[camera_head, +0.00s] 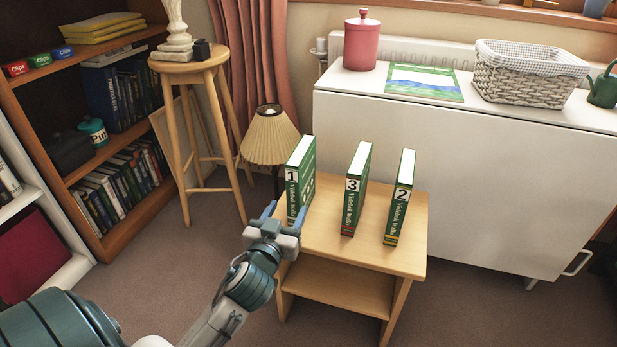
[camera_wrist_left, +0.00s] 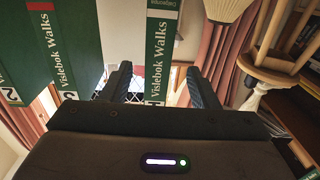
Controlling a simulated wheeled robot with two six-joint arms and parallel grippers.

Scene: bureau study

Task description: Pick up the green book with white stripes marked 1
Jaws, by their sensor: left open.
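The green book marked 1 (camera_head: 293,191) stands upright at the left end of a small wooden table, its spine facing me and white marks on its side. My left gripper (camera_head: 283,213) is open and empty at the lower front of this book. In the left wrist view, the spine of book 1 (camera_wrist_left: 162,45) shows between the two spread fingers of the gripper (camera_wrist_left: 160,85); I cannot tell how deep it is between them. Similar green books marked 3 (camera_head: 353,195) and 2 (camera_head: 398,205) stand apart to its right. My right gripper is not in view.
The wooden table (camera_head: 330,245) has a lower shelf. A pleated lamp (camera_head: 268,138) stands close behind book 1. A wooden stool (camera_head: 186,72) and a bookcase (camera_head: 125,215) are at the left. A white cabinet (camera_head: 480,170) stands behind. Gaps separate the books.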

